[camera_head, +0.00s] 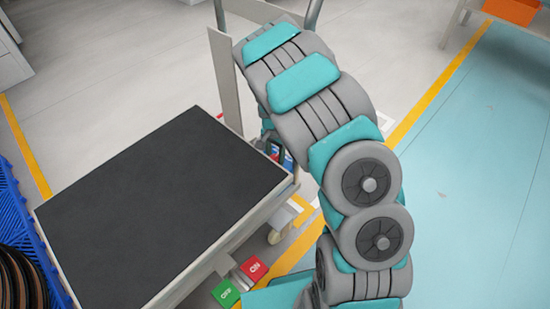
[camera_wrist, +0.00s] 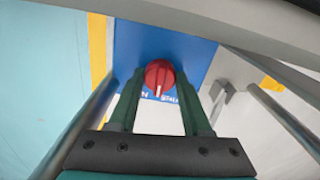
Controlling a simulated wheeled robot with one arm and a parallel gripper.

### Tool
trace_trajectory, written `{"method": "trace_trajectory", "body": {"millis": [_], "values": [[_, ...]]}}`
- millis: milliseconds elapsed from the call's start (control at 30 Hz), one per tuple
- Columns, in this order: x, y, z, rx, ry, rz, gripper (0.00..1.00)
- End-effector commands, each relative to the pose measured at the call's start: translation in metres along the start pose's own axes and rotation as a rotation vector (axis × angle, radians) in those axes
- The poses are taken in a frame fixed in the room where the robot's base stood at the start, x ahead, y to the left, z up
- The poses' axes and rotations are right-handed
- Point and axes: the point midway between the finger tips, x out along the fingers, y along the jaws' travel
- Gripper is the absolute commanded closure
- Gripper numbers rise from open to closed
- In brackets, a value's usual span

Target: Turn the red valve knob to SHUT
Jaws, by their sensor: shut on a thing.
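The red valve knob (camera_wrist: 159,73) is round with a white pointer line and sits on a blue panel (camera_wrist: 183,46) in the wrist view. The line points toward the bottom of that picture. White lettering beside the knob is partly hidden by the fingers and too small to read surely. My gripper (camera_wrist: 161,80) has its two dark green fingers on either side of the knob, shut on it. In the head view my arm covers the middle right, and I cannot make out the knob or gripper there.
A cart with a black top (camera_head: 160,205) stands left of my arm. A red block (camera_head: 253,269) and a green block (camera_head: 226,293) are at its near side. A blue crate (camera_head: 20,215) is at the left edge. An orange box (camera_head: 512,11) is far right; the blue floor is clear.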

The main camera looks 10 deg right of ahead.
Motion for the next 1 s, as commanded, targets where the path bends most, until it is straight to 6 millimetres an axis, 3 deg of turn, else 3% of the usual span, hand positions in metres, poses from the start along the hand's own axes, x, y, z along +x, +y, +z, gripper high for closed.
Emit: {"method": "trace_trajectory", "body": {"millis": [500,1000], "values": [[0.0004,-0.0009,-0.0003,-0.420,0.002,-0.003,1.00],[-0.0007,-0.0004,-0.0008,-0.563,0.003,-0.001,1.00]]}}
